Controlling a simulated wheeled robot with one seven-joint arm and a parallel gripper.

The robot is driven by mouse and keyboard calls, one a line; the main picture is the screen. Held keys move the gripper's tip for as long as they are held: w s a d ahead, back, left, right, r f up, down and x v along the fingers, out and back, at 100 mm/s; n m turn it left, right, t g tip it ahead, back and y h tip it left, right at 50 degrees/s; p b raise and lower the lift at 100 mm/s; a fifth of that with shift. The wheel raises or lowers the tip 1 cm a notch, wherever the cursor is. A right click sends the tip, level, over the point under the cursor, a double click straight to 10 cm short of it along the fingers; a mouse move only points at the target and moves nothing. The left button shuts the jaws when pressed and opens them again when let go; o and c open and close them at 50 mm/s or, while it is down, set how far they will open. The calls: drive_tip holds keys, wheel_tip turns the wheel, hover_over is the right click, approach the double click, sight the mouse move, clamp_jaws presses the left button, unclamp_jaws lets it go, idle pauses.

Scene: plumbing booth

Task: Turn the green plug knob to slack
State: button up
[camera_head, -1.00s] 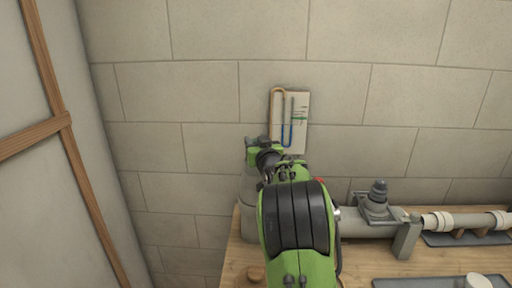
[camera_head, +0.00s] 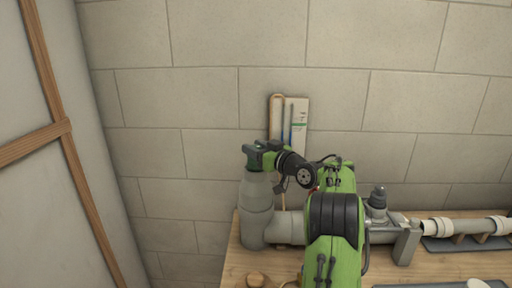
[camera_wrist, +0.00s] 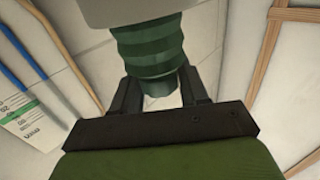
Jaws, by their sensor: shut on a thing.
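The green plug (camera_wrist: 150,45) shows in the wrist view as a ribbed dark green body against the pale grey rim of a pipe. My gripper (camera_wrist: 160,88) has its dark fingers on both sides of the plug's narrower knob end and is shut on it. In the head view my gripper (camera_head: 262,153) is at the top of the upright grey pipe (camera_head: 257,195). Most of the plug is hidden there by the gripper, and the knob's turn angle cannot be told.
A gauge board (camera_head: 297,112) with a U-tube hangs on the wall behind, partly covered by my arm. The pipe run continues right past a grey valve-like fitting (camera_head: 377,203). A round wooden piece (camera_head: 256,279) lies on the bench (camera_head: 238,262). The wall left is bare.

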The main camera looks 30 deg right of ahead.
drive_tip(key=shift+n+y+p, duration=0.4)
drive_tip(key=shift+y+p, duration=0.15)
drive_tip(key=shift+y, duration=0.05)
drive_tip(key=shift+n+y+p, duration=0.3)
drive_tip(key=shift+y+p, duration=0.25)
drive_tip(key=shift+y, duration=0.05)
drive_tip(key=shift+g, duration=0.3)
drive_tip(key=shift+f+n+y+p, duration=0.1)
drive_tip(key=shift+n+y+p, duration=0.3)
drive_tip(key=o, duration=1)
drive_tip(key=shift+c, duration=0.2)
